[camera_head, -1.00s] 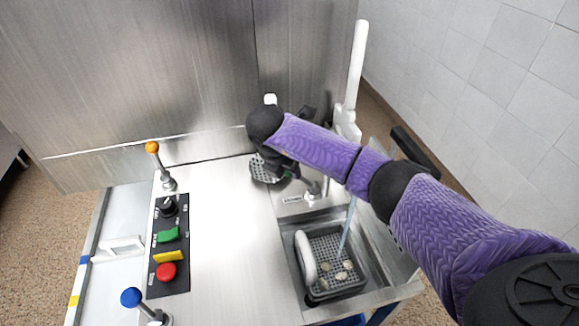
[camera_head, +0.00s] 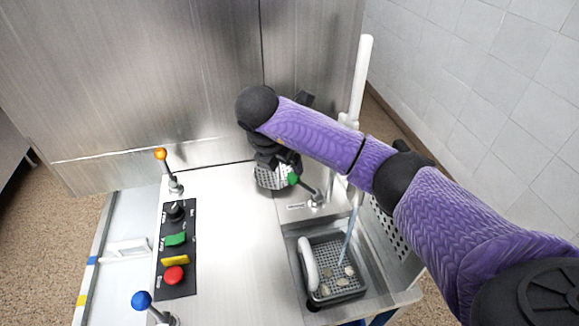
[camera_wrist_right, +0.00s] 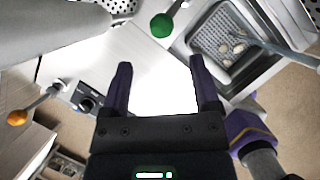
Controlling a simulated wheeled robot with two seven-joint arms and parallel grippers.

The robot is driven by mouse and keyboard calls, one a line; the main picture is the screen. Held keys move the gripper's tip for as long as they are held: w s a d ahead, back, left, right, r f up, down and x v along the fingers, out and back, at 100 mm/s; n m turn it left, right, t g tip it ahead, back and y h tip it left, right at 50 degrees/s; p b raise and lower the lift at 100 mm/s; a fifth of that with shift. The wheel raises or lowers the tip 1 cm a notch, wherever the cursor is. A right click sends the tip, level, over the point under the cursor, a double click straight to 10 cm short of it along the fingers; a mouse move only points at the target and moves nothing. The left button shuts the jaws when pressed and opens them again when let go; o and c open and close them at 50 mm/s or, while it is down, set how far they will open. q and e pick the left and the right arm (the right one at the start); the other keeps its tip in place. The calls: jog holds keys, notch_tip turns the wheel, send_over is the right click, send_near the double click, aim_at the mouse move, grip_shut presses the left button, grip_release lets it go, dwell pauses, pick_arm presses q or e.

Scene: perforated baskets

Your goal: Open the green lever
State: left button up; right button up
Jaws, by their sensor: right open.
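The green lever has a round green knob (camera_head: 293,179) on a metal rod, with its base on the steel top behind the sink. In the head view the rod leans to the left, and my right gripper (camera_head: 272,158) is just behind and left of the knob, partly hidden by my arm. In the right wrist view the green knob (camera_wrist_right: 161,26) is ahead of my right gripper (camera_wrist_right: 161,66). The fingers are wide apart with nothing between them, and the knob is beyond the fingertips. My left gripper is not in view.
A perforated basket (camera_head: 318,292) with pale pieces sits in the sink. An orange-knobbed lever (camera_head: 161,154), a blue-knobbed lever (camera_head: 141,299) and a black button panel (camera_head: 177,280) are on the left. A white upright bar (camera_head: 360,80) stands behind my arm. The middle steel top is clear.

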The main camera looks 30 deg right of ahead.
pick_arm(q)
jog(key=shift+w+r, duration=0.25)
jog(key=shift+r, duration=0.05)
pick_arm(e)
jog(key=v, duration=0.2)
jog(key=shift+s+a+r, duration=0.1)
jog(key=shift+a+r, duration=0.05)
jog(key=shift+r, duration=0.05)
